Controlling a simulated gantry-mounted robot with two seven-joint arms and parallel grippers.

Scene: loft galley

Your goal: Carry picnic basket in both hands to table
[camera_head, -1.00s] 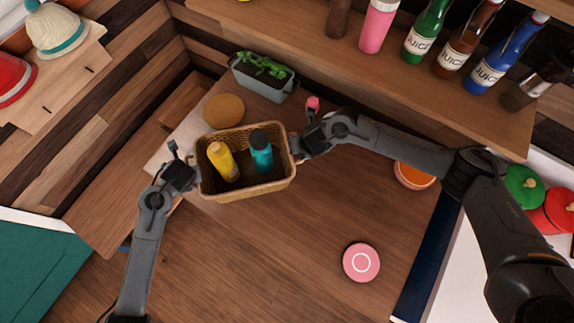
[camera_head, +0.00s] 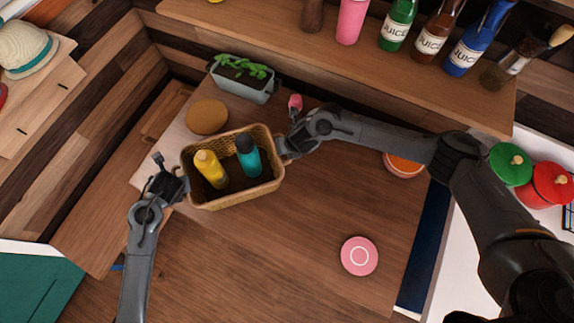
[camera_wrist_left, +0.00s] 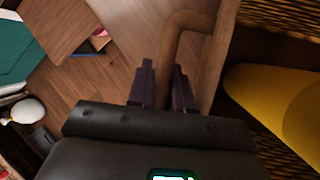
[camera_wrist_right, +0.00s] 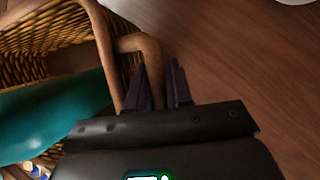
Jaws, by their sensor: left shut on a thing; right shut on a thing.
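The wicker picnic basket (camera_head: 235,197) is at the left part of the wooden table (camera_head: 300,215) in the head view. It holds a yellow bottle (camera_head: 211,170) and a teal bottle with a dark cap (camera_head: 248,158). My left gripper (camera_head: 178,187) is shut on the basket's left handle, which shows in the left wrist view (camera_wrist_left: 172,40). My right gripper (camera_head: 284,146) is shut on the right handle, which shows in the right wrist view (camera_wrist_right: 150,62). I cannot tell whether the basket's underside touches the table.
An orange-topped bowl (camera_head: 403,166) and a pink round item (camera_head: 359,256) are to the right. A shelf with juice bottles (camera_head: 398,25) runs along the back. The middle of the table is clear.

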